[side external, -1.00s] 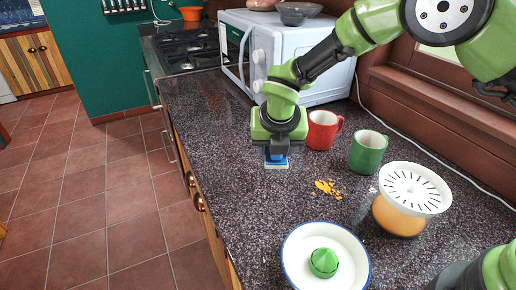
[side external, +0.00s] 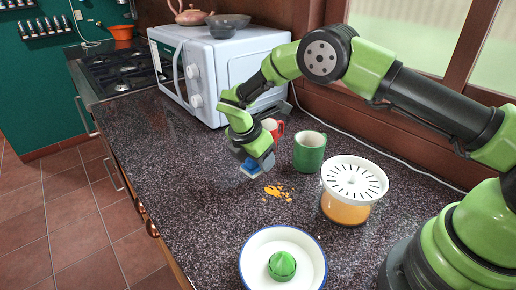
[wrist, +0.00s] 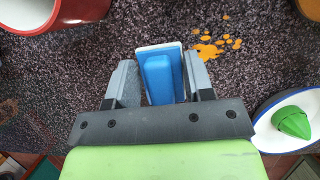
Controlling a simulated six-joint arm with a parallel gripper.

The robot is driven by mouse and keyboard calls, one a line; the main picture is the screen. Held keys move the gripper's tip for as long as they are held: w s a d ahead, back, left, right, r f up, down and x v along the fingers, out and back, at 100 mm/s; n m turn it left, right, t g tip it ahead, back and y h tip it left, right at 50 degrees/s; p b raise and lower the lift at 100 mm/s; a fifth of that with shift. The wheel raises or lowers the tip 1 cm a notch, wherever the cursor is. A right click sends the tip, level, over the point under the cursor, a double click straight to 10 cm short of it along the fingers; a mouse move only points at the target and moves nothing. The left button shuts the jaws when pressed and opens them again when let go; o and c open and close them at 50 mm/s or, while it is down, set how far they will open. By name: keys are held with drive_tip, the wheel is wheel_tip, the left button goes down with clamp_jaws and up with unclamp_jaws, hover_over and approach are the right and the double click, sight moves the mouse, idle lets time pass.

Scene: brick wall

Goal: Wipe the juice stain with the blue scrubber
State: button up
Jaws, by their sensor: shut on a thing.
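The blue scrubber (wrist: 160,75) is a blue block with a whitish pad edge. My gripper (wrist: 162,85) is shut on it, with a finger on each side. In the side view the scrubber (side external: 250,168) is tilted at the end of my gripper (side external: 256,158), low over the counter. Whether it touches the counter is hard to tell. The juice stain (side external: 277,192) is an orange-yellow patch of blotches on the dark counter, just right of and in front of the scrubber. In the wrist view the stain (wrist: 214,44) lies to the right of the scrubber.
A red mug (side external: 272,128) is partly hidden behind my gripper. A green mug (side external: 309,152) and a juicer with orange juice (side external: 346,212) stand to the right. A white plate with a green reamer (side external: 256,245) sits in front. The microwave (side external: 205,85) is behind. Counter to the left is clear.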

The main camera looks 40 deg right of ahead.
sight(260, 178)
wheel_tip(260, 178, down, 2)
drive_tip(key=shift+f, duration=0.25)
drive_tip(key=shift+s+f, duration=0.55)
drive_tip(key=shift+f, duration=0.35)
drive_tip(key=shift+c, duration=0.6)
drive_tip(key=shift+s, duration=4.55)
drive_tip(key=shift+w, duration=5)
drive_tip(key=shift+w+d, duration=0.1)
drive_tip(key=shift+w, duration=0.1)
drive_tip(key=shift+d, duration=0.35)
drive_tip(key=shift+s+a, duration=0.1)
drive_tip(key=shift+s, duration=4.95)
drive_tip(key=shift+w, duration=5.05)
drive_tip(key=shift+s+r, duration=0.1)
drive_tip(key=shift+r, duration=4)
